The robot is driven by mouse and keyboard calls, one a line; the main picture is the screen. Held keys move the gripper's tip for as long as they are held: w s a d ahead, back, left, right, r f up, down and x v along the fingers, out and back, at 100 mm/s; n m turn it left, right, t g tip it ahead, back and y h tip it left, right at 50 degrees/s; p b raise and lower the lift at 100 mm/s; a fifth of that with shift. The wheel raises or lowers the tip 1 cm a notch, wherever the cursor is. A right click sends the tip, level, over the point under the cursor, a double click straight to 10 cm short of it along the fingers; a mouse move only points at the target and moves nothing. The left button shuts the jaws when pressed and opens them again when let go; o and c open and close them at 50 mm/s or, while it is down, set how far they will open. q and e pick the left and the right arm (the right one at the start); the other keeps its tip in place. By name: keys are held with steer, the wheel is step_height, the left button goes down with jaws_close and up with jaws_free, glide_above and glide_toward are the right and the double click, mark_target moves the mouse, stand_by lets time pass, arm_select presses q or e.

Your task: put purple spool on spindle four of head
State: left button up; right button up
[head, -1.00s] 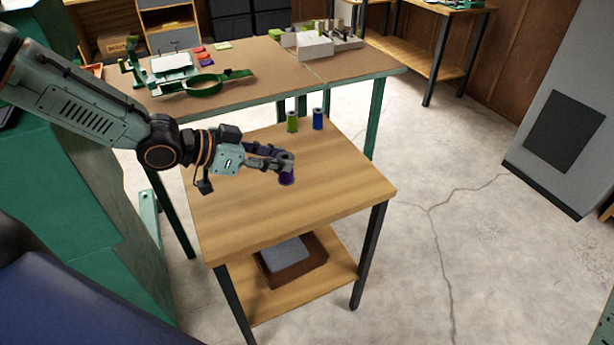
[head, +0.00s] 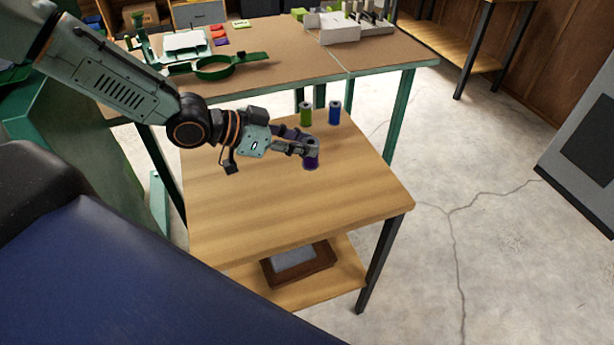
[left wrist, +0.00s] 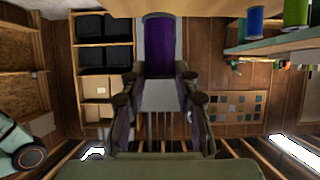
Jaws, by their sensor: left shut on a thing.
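The purple spool (head: 311,163) is upright at the fingertips of my left gripper (head: 305,148), which is shut on it over the small wooden table. I cannot tell whether it clears the tabletop. In the left wrist view the purple spool (left wrist: 160,45) sits between the fingers of my left gripper (left wrist: 160,90). A pale machine with several upright pegs (head: 345,27) stands at the back right of the larger bench; it looks like the head with spindles, but the pegs are too small to number. My right gripper is not in view.
A green spool (head: 306,113) and a blue spool (head: 335,112) stand at the back of the small table (head: 300,215). A green hoop (head: 218,68) and coloured pieces (head: 220,36) lie on the larger bench (head: 305,60). The small table's front is clear.

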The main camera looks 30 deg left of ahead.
mark_target(304, 161)
arm_select(q)
steer(key=f+b, duration=0.1)
steer(key=f, duration=0.2)
steer(key=shift+s+d+f+b, duration=0.15)
steer(key=shift+d+f+b, duration=0.05)
steer(key=shift+f+b, duration=0.2)
steer(key=shift+a+f, duration=0.1)
steer(key=shift+f, duration=0.2)
step_height(304, 161, down, 3)
steer(key=shift+f+b, duration=0.1)
steer(key=shift+b, duration=1)
steer(key=shift+f, duration=0.15)
steer(key=o, duration=0.9)
